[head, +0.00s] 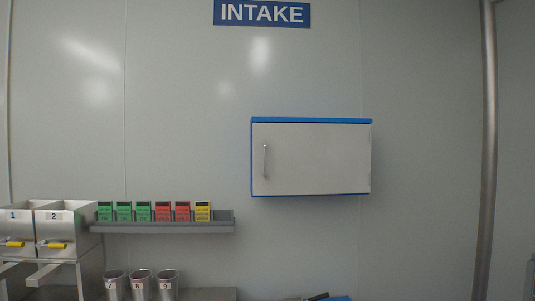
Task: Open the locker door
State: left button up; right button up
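The locker (311,120) is a white box with blue edges, fixed on the wall right of centre in the head view. Its door (320,160) is flat, pale and shut. A thin vertical metal handle (265,161) sits near the door's left edge. What look like small hinges show at the door's right edge. Neither of my grippers is in the head view, so nothing touches the handle or the door.
A grey shelf (165,228) with several green, red and yellow cards is left of the locker. Bins 1 (14,221) and 2 (56,222) stand far left. Several metal cups (141,287) stand below. A vertical pipe (485,150) is at right. The wall around the locker is clear.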

aim_at(289, 158)
jog(key=k, duration=0.7)
jog(key=u, duration=0.55)
jog(key=i, duration=1.8)
jog(key=z, duration=0.65)
